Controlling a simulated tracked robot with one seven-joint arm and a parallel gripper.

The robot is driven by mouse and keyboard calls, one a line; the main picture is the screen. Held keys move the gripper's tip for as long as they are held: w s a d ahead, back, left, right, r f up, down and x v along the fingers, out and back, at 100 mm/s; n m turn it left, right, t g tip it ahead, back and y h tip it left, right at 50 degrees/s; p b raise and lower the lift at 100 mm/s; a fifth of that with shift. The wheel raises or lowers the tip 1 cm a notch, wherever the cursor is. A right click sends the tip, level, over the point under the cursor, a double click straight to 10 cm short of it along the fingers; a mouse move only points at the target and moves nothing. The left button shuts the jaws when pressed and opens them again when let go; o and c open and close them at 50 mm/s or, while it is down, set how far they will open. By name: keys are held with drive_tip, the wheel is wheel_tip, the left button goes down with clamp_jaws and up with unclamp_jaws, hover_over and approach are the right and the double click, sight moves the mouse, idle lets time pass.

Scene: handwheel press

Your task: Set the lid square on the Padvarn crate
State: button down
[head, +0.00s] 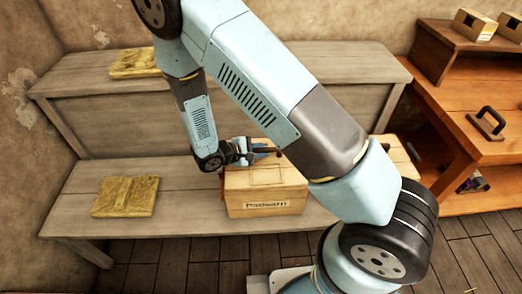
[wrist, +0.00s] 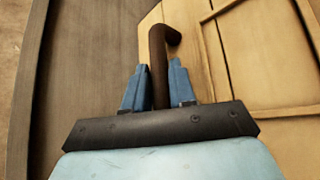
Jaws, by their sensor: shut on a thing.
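The Padvarn crate (head: 265,209), a pale wooden box with its name on the front, stands on the lower grey bench, left of my arm's upper links. Its top shows pale planks. My gripper (head: 252,152) is at the crate's back edge in the head view. In the wrist view its blue fingers (wrist: 160,90) are shut on a bent dark brown bar (wrist: 158,50), which looks like a handle. A pale wooden panel (wrist: 262,60) with a raised frame lies beyond it, probably the lid. I cannot tell the lid from the crate's top, or whether it sits square.
A straw-coloured slab (head: 125,197) lies on the lower bench (head: 195,217) at left, another (head: 135,63) on the upper shelf. Another pale wooden thing (head: 398,160) is partly hidden behind my arm. An orange bench (head: 470,200) at right carries a black handle (head: 487,123).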

drive_tip(key=shift+s, duration=0.15)
drive_tip(key=c, duration=0.8)
unclamp_jaws()
drive_tip(key=shift+c, duration=0.2)
drive_tip(key=shift+a, duration=0.1)
drive_tip(key=v, duration=1.3)
drive_tip(key=shift+s+a, duration=0.15)
drive_tip(key=shift+a, duration=0.1)
drive_tip(key=shift+r, duration=0.25)
drive_tip(key=shift+r, duration=0.4)
